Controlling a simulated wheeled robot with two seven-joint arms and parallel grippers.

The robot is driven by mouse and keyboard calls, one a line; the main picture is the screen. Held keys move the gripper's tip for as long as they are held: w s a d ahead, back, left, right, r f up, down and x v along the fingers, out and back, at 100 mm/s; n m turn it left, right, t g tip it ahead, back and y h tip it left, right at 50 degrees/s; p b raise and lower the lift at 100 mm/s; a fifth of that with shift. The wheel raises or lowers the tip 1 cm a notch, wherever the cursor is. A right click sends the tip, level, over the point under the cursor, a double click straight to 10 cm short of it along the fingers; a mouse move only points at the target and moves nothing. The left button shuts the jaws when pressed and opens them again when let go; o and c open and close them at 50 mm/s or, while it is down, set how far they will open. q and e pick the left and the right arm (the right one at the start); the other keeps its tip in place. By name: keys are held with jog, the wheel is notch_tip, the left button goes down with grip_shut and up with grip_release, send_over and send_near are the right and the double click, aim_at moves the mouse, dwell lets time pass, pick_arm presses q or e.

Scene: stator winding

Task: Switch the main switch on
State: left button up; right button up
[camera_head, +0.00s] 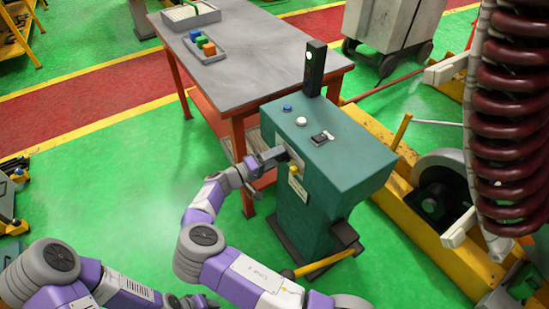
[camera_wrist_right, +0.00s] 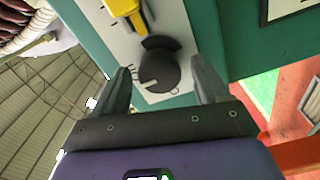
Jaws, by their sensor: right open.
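The main switch is a dark round knob (camera_wrist_right: 158,72) with a white pointer mark, on a pale plate (camera_wrist_right: 172,15) on the green cabinet (camera_head: 335,175). In the right wrist view the knob sits between the two fingers of my open right gripper (camera_wrist_right: 161,66). I cannot tell if the fingers touch it. In the head view my right gripper (camera_head: 275,157) is at the cabinet's left face and hides the knob. My left gripper (camera_head: 196,301) shows only partly at the bottom edge, and its jaws are unclear.
A yellow part (camera_wrist_right: 122,10) is beside the knob; the head view shows it (camera_head: 294,170) near the gripper. Blue (camera_head: 287,107) and white (camera_head: 301,121) buttons and a lamp post (camera_head: 314,70) with a green light are on top. A grey table (camera_head: 250,70) stands behind.

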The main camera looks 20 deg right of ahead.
jog(key=s+a+p, duration=0.1)
jog(key=a, duration=0.6)
jog(key=shift+a+p, duration=0.25)
jog(key=shift+p, duration=0.15)
